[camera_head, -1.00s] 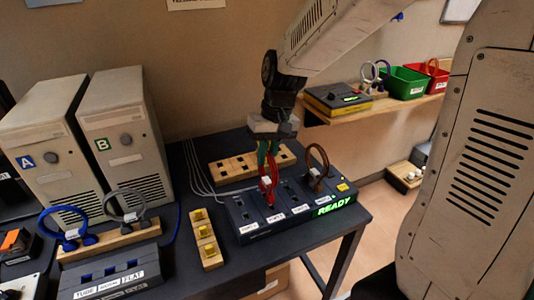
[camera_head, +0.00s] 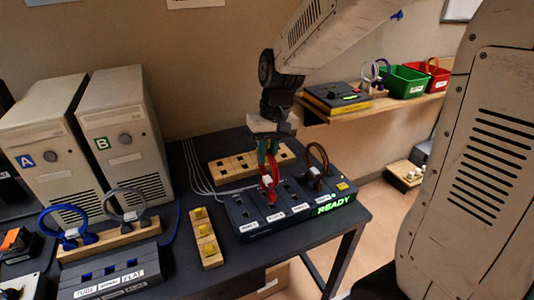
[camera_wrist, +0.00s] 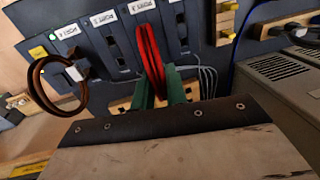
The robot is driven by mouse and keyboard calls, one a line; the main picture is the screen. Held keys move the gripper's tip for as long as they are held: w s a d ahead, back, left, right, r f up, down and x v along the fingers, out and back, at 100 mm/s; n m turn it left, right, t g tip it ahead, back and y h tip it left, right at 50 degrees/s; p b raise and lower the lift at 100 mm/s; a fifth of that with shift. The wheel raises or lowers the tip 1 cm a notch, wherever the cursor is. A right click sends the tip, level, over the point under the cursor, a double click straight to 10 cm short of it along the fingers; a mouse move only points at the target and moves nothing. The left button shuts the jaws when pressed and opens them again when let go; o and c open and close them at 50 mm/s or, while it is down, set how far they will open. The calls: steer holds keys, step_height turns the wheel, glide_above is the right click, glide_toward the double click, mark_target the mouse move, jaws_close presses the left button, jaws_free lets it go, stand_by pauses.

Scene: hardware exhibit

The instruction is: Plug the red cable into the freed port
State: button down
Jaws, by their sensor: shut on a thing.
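The red cable (camera_head: 269,188) is a loop with a white tag. It hangs below my gripper (camera_head: 268,150), whose green fingers are shut on its top. In the wrist view the red cable (camera_wrist: 151,50) runs up from between the fingers (camera_wrist: 160,88) to the dark port box (camera_wrist: 95,38). The port box (camera_head: 250,229) has several labelled slots and a lit green READY display (camera_head: 334,205). The cable's lower end is at the second slot from the left; I cannot tell whether it is seated. The leftmost slot (camera_head: 240,213) looks empty.
A brown cable (camera_head: 319,160) stands in the box's right part. A wooden slotted rack (camera_head: 225,170) lies behind, and a wooden block with yellow pieces (camera_head: 206,240) stands left. Two computer towers (camera_head: 125,135) are farther left. Green (camera_head: 405,82) and red bins sit on the shelf.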

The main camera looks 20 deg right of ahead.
steer(key=shift+f, duration=1.05)
stand_by(2.4)
steer(key=c, duration=0.7)
jaws_free()
steer(key=shift+r, duration=0.1)
step_height(320, 180, up, 7)
steer(key=d, duration=0.1)
stand_by(0.7)
steer(key=shift+r, duration=0.1)
steer(key=s+d+r+h, duration=0.1)
steer(key=s+r, duration=0.1)
steer(key=s, duration=0.9)
steer(key=s+d+r+t, duration=0.1)
steer(key=s, duration=1)
steer(key=shift+s+r+h, duration=0.2)
steer(key=shift+r+h, duration=0.15)
steer(key=shift+h, duration=0.05)
